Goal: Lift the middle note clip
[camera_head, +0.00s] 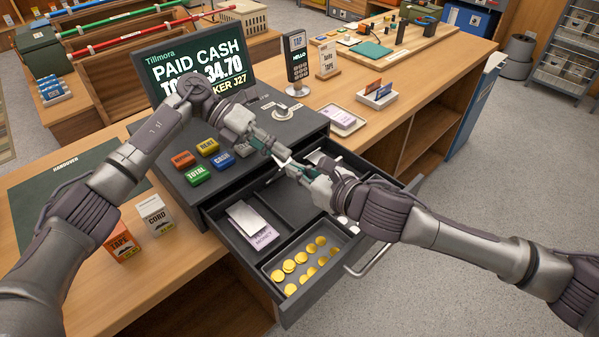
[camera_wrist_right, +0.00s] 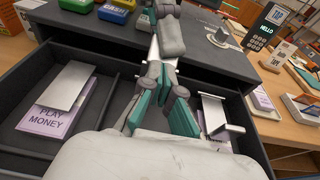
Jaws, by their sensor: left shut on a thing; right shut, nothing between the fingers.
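The till drawer (camera_head: 222,222) is pulled open. My left gripper (camera_head: 272,150) is shut over the middle compartment on the middle note clip (camera_head: 285,160), a thin pale metal plate that is tilted up. The fingers hide most of it. My right gripper (camera_head: 302,170) is shut and empty, close beside the left fingertips; its teal-padded fingers show in the right wrist view (camera_wrist_right: 165,85). The left note clip (camera_wrist_right: 68,85) lies flat on a lilac play money stack (camera_wrist_right: 45,122). The right note clip (camera_wrist_right: 215,115) is in the right compartment. The middle compartment's dark floor (camera_head: 290,205) shows bare.
Gold coins (camera_head: 302,262) lie in the drawer's front tray. The till with its screen (camera_head: 196,60) and coloured keys (camera_head: 198,175) stands behind the drawer. A card reader (camera_head: 297,60) and a tray with notes (camera_head: 342,118) are at the right. Small boxes (camera_head: 155,213) stand at the left.

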